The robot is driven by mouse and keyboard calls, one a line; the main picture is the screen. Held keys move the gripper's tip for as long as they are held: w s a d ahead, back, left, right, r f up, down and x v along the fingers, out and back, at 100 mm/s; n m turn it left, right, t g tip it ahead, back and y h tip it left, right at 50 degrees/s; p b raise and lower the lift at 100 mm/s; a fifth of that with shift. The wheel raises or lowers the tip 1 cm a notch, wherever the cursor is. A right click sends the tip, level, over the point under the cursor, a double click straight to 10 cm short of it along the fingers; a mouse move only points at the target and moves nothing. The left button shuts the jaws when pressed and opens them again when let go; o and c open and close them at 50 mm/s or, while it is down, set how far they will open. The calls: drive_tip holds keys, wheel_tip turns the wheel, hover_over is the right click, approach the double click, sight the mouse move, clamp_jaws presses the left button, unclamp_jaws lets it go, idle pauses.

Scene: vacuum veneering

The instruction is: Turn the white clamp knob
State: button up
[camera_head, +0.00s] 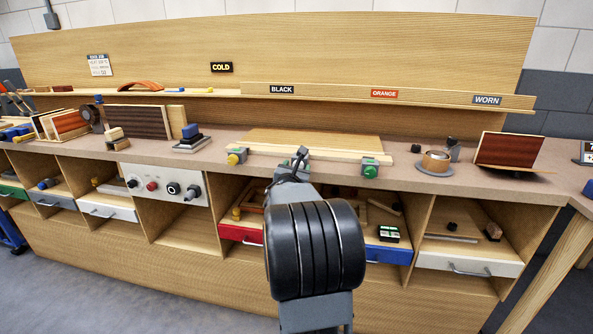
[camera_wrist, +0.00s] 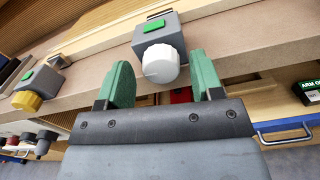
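The white clamp knob (camera_wrist: 161,64) sits on the front of a grey clamp block (camera_wrist: 160,35) with a green label on top, at the bench edge in the wrist view. My gripper (camera_wrist: 159,78) is open. Its two green fingers appear on either side of the knob, with a gap on each side; I cannot tell how far the tips reach along it. In the head view my arm hides the white knob. A yellow knob (camera_head: 236,157) and a green knob (camera_head: 370,170) show on similar clamps to the left and right.
A pale board (camera_head: 320,140) lies behind the clamps on the bench top. A control panel (camera_head: 165,184) with several knobs is at the left under the bench edge. A red drawer (camera_head: 240,234) and a blue drawer (camera_head: 388,255) are below.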

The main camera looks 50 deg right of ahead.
drive_tip(key=p+v, duration=0.1)
drive_tip(key=v, duration=1.2)
drive_tip(key=shift+s+a, duration=0.2)
drive_tip(key=shift+a, duration=0.15)
idle(0.5)
